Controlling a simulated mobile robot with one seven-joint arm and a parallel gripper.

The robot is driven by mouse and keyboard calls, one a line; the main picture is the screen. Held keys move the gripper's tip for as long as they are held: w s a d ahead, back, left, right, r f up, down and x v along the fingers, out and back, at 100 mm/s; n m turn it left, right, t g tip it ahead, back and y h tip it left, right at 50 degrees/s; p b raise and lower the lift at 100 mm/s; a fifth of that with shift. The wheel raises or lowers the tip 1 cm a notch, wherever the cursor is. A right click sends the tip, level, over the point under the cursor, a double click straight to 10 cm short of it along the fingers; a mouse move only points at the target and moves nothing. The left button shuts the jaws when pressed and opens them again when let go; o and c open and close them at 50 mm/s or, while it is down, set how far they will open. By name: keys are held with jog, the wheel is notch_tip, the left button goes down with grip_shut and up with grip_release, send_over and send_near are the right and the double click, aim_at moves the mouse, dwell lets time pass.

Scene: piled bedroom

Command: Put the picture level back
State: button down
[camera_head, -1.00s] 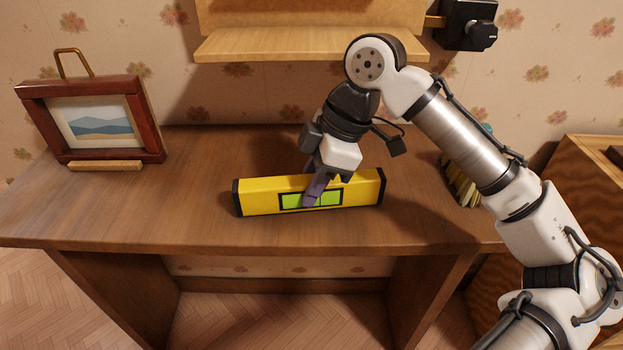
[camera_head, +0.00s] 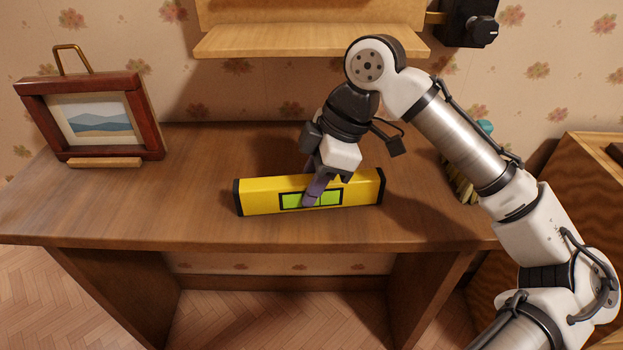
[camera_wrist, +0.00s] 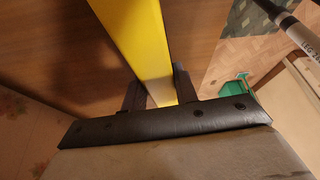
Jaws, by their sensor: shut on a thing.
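The yellow spirit level (camera_head: 260,198) with black ends and a green window lies lengthwise on the wooden desk. My gripper (camera_head: 314,194) reaches down on it near its middle, with one finger across the green window. In the wrist view, the yellow bar (camera_wrist: 142,38) runs between the two dark fingers (camera_wrist: 160,92), which are shut on it. The level appears to rest on the desk. A framed picture (camera_head: 97,120) of blue hills, with a dark red frame and a brass hanger, stands at the left on the desk.
The desk (camera_head: 200,160) is clear between the picture and the level. A wooden shelf (camera_head: 310,42) hangs above the back. A black device with a knob (camera_head: 468,24) is at upper right. A wooden cabinet (camera_head: 570,190) stands at right. Yellowish objects are partly hidden behind my arm.

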jog(key=c, duration=1)
grip_release()
notch_tip(320, 180, up, 6)
jog(key=p, duration=0.6)
jog(key=shift+r, duration=0.1)
